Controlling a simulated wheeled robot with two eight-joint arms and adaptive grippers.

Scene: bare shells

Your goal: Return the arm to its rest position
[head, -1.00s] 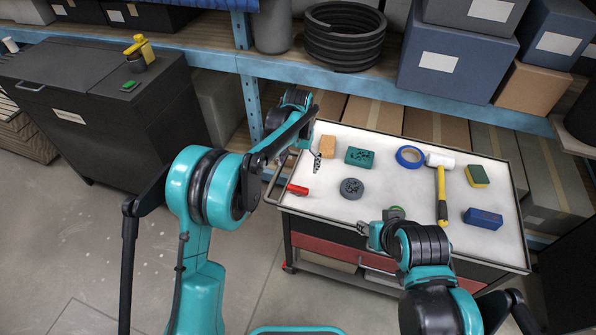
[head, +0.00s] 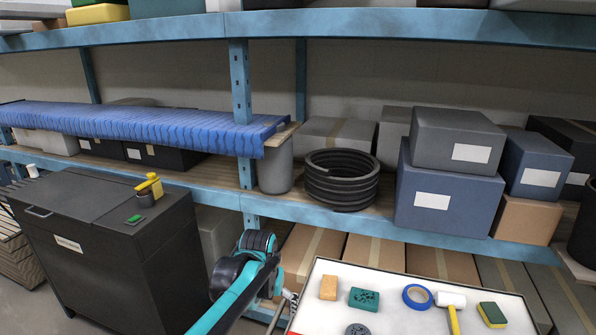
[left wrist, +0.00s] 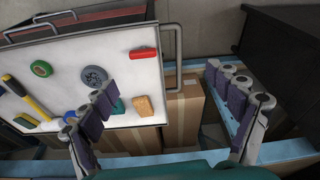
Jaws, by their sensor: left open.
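My left arm, teal and black, rises from the bottom of the head view. Its gripper (head: 288,300) is small there, just left of the white-topped cart (head: 400,285). In the left wrist view the two grey-purple padded fingers of this gripper (left wrist: 160,82) stand wide apart. Nothing is held between them. The cart's white top (left wrist: 65,65) with its tools lies beyond the left finger, and cardboard boxes (left wrist: 184,112) show between the fingers. My right arm and gripper are not in view.
On the cart are an orange-brown block (head: 328,288), green block (head: 364,299), blue tape (head: 417,296), hammer (head: 453,303), sponge (head: 492,314) and grey disc (head: 357,330). A red-handled tool (left wrist: 142,52) lies near its edge. A dark cabinet (head: 120,260) stands left; blue shelving (head: 241,110) spans the back.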

